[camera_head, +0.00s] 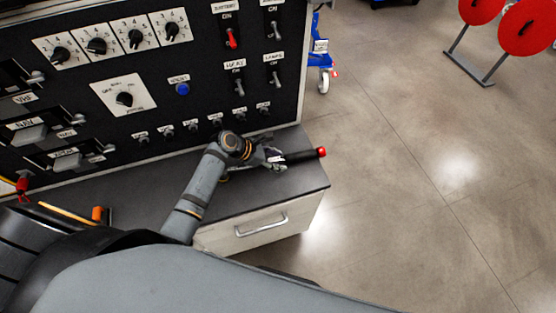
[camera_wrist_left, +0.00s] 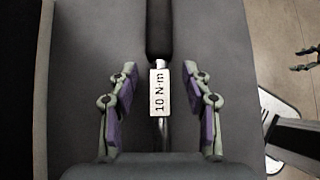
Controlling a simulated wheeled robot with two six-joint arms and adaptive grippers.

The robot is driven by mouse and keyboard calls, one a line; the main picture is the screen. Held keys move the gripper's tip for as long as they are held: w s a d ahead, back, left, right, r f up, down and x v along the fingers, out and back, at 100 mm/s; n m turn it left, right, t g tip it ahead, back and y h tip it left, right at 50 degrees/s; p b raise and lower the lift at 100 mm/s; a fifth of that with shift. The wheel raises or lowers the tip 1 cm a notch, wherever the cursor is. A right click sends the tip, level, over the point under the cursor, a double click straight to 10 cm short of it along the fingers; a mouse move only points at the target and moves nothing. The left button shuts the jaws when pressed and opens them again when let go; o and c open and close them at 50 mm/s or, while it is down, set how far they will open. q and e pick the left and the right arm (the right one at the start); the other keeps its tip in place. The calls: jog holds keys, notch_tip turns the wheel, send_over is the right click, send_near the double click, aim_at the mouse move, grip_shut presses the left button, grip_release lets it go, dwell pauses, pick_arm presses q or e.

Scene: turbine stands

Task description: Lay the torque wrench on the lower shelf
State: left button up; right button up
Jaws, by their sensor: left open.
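The torque wrench (camera_head: 300,157) lies on the dark countertop near its right end, its black handle ending in a red tip. In the left wrist view the wrench (camera_wrist_left: 160,92) shows a white label reading "10 N·m" and runs up the picture. My left gripper (camera_head: 272,157) is open over it. Its two fingers (camera_wrist_left: 161,98) stand on either side of the label, with gaps between the pads and the wrench. The wrench's lower end is hidden by my gripper. Small dark finger-like parts (camera_wrist_left: 305,58), possibly my right gripper, show at the wrist view's right edge. I cannot make out a lower shelf.
A black panel (camera_head: 150,85) with dials and switches rises behind the countertop (camera_head: 288,187). A drawer with a metal handle (camera_head: 262,225) is below. Red discs on a stand (camera_head: 528,28) are far right; the floor between is clear.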

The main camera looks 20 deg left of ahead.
pick_arm(q)
jog(key=shift+a, duration=0.1)
jog(key=c, duration=0.5)
grip_shut()
pick_arm(e)
jog(key=shift+a, duration=0.4)
pick_arm(q)
jog(key=shift+r, duration=0.1)
pick_arm(e)
jog(key=shift+d, duration=0.2)
pick_arm(q)
jog(key=shift+r, duration=0.1)
